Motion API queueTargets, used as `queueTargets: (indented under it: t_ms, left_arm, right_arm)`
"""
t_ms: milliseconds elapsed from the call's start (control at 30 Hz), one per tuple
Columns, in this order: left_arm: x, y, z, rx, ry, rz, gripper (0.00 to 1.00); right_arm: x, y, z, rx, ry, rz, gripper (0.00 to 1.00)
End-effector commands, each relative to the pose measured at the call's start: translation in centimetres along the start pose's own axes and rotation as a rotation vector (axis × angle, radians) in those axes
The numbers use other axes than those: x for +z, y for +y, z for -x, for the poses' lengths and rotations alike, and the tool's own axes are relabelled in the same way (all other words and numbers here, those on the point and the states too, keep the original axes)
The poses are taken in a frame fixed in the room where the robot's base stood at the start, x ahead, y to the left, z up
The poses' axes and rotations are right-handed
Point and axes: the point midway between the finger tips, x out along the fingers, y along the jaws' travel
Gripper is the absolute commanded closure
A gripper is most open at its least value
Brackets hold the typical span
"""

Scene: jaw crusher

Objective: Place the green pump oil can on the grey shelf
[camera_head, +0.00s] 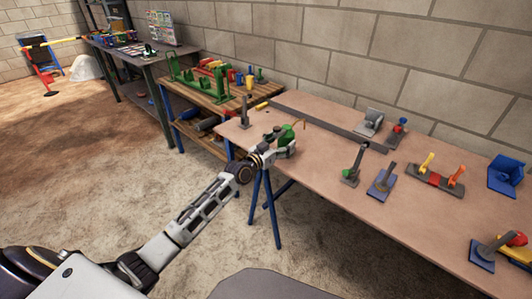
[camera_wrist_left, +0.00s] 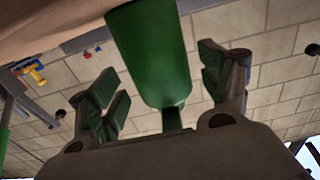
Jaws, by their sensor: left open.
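The green pump oil can (camera_head: 287,134) stands at the left part of the long brown table (camera_head: 330,165), with a thin spout rising to the right. My left gripper (camera_head: 284,149) is at the can's near side, its fingers open. In the left wrist view the can's green body (camera_wrist_left: 150,50) lies between the two spread fingers of the left gripper (camera_wrist_left: 160,85), with gaps on both sides. My right gripper is out of view. A grey shelf unit (camera_head: 118,14) stands at the far upper left, partly cut off by the frame.
Levers and switches on bases, such as a yellow and orange one (camera_head: 436,176), occupy the table's right side. A wooden workbench (camera_head: 215,97) with green parts stands behind left, then a grey bench (camera_head: 150,52). Open dirt floor (camera_head: 80,150) lies left.

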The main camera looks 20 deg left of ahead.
Motion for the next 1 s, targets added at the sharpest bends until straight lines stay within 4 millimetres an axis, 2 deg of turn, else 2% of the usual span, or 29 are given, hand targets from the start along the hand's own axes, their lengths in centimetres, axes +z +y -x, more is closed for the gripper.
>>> queueTargets:
  t_ms: [467,800,1000]
  left_arm:
    - [0.0,0.0,4.2,-0.001,-0.001,-0.001,0.22]
    - [0.0,0.0,7.0,0.000,-0.001,-0.001,0.22]
    - [0.0,0.0,8.3,0.000,0.000,-0.001,0.22]
  right_arm:
    - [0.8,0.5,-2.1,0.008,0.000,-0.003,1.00]
    - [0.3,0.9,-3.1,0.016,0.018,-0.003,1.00]
    - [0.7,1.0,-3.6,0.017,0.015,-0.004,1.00]
